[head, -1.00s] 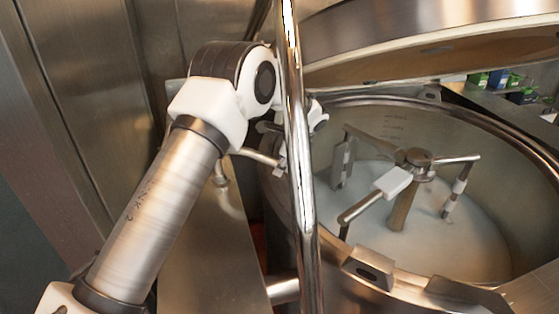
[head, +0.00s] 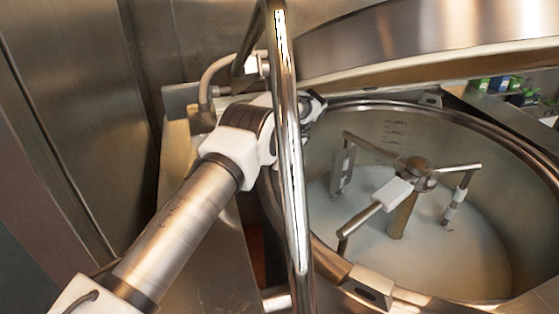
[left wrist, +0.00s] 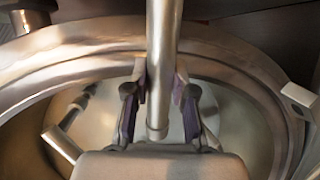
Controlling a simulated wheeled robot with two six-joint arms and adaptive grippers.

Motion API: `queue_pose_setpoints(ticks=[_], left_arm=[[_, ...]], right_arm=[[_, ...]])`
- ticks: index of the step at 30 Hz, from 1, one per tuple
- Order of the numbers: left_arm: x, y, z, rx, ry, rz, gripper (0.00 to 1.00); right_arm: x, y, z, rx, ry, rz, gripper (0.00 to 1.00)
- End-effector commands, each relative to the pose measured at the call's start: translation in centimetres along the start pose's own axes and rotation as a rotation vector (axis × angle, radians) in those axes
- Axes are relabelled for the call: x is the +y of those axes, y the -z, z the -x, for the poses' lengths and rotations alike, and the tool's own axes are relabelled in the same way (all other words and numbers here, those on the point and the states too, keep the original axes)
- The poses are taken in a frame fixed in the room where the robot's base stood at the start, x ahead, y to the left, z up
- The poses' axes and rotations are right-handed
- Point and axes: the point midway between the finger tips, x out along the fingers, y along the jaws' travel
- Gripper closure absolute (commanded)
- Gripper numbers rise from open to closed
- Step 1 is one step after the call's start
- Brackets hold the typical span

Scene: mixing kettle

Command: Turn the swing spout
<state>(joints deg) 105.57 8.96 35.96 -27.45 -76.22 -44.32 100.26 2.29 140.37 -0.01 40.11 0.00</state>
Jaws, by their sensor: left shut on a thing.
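The swing spout (left wrist: 161,70) shows in the left wrist view as a smooth metal tube running down the middle, its lower end between my fingers. My left gripper (left wrist: 160,95) is shut on it, one dark-padded finger on each side. In the head view my left gripper (head: 314,106) is at the kettle's left back rim, partly behind a tall shiny bar. The held part of the spout is hidden there. The mixing kettle (head: 350,112) is open, with a pale content inside. My right gripper is not in view.
The tall shiny bar (head: 288,160) stands in front of my left wrist. The raised lid (head: 420,45) hangs above the kettle. The agitator (head: 416,170) has several arms inside. A curved pipe (head: 212,78) stands behind my arm at the left.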

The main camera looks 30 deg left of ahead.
Motion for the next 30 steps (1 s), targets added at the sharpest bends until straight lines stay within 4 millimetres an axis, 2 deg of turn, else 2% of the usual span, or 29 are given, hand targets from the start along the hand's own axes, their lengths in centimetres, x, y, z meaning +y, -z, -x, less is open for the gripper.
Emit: queue_pose_setpoints(ticks=[8,9,10,23,30], left_arm=[[0.2,0.0,-0.5,-0.005,-0.007,-0.001,1.00],[0.2,0.0,-0.4,-0.005,-0.007,-0.001,0.61],[0.2,0.0,-0.4,-0.005,-0.006,-0.001,0.51],[0.3,0.0,0.0,0.001,0.003,-0.014,0.49],[2.4,-0.1,0.3,0.020,0.045,-0.117,0.49]], right_arm=[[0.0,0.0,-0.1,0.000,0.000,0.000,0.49],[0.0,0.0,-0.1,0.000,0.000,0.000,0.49],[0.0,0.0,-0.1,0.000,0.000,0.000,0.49],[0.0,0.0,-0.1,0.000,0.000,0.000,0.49],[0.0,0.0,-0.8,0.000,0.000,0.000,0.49]])
